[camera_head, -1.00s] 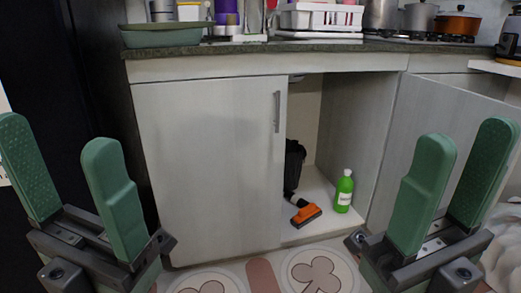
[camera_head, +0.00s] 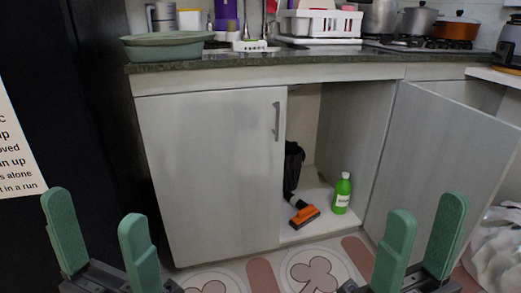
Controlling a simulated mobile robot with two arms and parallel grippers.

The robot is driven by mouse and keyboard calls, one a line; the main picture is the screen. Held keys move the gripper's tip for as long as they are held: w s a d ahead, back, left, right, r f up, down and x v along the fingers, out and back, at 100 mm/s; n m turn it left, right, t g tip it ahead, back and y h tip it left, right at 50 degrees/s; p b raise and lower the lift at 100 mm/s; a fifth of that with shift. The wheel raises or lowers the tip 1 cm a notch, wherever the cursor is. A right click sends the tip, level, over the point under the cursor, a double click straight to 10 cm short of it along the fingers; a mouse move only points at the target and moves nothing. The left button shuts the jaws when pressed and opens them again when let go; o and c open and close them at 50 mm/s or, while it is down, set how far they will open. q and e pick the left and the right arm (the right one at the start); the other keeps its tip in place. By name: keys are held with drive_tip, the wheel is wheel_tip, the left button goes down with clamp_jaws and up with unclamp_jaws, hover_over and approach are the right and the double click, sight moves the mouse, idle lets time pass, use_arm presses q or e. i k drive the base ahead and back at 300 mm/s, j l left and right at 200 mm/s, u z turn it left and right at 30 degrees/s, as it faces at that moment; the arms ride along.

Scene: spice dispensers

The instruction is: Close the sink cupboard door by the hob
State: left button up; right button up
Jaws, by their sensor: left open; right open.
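The sink cupboard has two doors below the dark counter. Its left door (camera_head: 210,175) is shut and has a vertical metal handle. Its right door (camera_head: 440,155), on the side by the hob (camera_head: 425,42), stands open, swung out to the right. The opening shows a green bottle (camera_head: 342,195), an orange-headed brush or nozzle (camera_head: 308,215) and a dark item. My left gripper (camera_head: 98,222) is open and empty, low in front of the left door's side. My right gripper (camera_head: 427,228) is open and empty, low in front of the open door; contact with it cannot be made out.
The counter (camera_head: 240,57) holds a green basin (camera_head: 165,47), a white dish rack (camera_head: 320,24) and pots, including an orange pot (camera_head: 454,28). A white bag (camera_head: 498,250) lies on the floor at the right. A dark panel stands at the left. A patterned mat covers the floor in front.

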sight(436, 144)
drive_tip(key=i+l+u, duration=0.2)
drive_tip(key=l, duration=0.45)
drive_tip(key=k+l+u, duration=0.2)
drive_tip(key=l, duration=0.45)
drive_tip(key=i+l+u, duration=0.2)
drive_tip(key=l, duration=0.5)
drive_tip(key=k+l+u, duration=0.2)
drive_tip(key=l, duration=0.45)
drive_tip(key=k+l+u, duration=0.2)
drive_tip(key=l, duration=0.45)
drive_tip(key=i+l, duration=0.05)
drive_tip(key=i, duration=0.05)
